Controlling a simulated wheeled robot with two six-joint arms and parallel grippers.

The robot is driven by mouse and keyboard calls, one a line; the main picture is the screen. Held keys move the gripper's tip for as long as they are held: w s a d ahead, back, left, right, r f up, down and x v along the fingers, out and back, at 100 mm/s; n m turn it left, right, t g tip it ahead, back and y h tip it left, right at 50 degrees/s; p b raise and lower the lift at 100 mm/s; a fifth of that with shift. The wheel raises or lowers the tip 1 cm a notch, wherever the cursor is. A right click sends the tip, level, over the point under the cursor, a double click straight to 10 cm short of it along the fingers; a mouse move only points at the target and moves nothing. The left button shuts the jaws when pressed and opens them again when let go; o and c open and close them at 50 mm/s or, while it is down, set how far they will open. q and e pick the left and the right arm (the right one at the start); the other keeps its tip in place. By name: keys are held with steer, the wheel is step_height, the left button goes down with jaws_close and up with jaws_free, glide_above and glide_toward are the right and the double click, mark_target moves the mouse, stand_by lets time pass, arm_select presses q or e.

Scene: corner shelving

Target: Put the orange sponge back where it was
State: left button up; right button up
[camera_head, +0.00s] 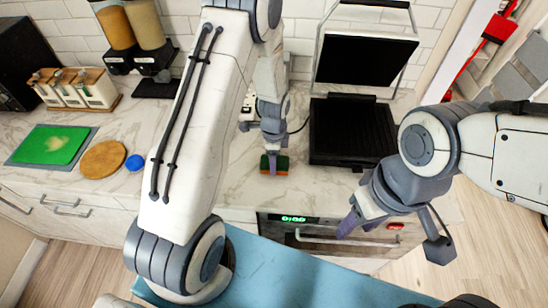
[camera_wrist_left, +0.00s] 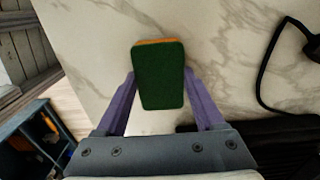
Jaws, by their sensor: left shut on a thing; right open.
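The sponge (camera_head: 283,165) has a dark green face and an orange layer. It is at the counter's front part, left of the black grill, in the head view. In the left wrist view the sponge (camera_wrist_left: 158,75) shows its green face, with an orange strip at the far edge. My left gripper (camera_head: 272,158) is shut on it, with a purple finger on each side. I cannot tell whether the sponge touches the counter. My right gripper (camera_head: 350,222) is open and empty, in front of the oven below the grill.
The open black grill (camera_head: 350,130) stands right of the sponge, its cord (camera_wrist_left: 270,75) nearby. A green board (camera_head: 50,145), round wooden board (camera_head: 103,160) and blue disc (camera_head: 134,163) lie on the left. Marble counter (camera_head: 235,180) around the sponge is clear.

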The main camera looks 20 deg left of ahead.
arm_select(q)
steer(key=shift+f, duration=0.1)
steer(key=shift+f, duration=0.15)
steer(key=o, duration=1.2)
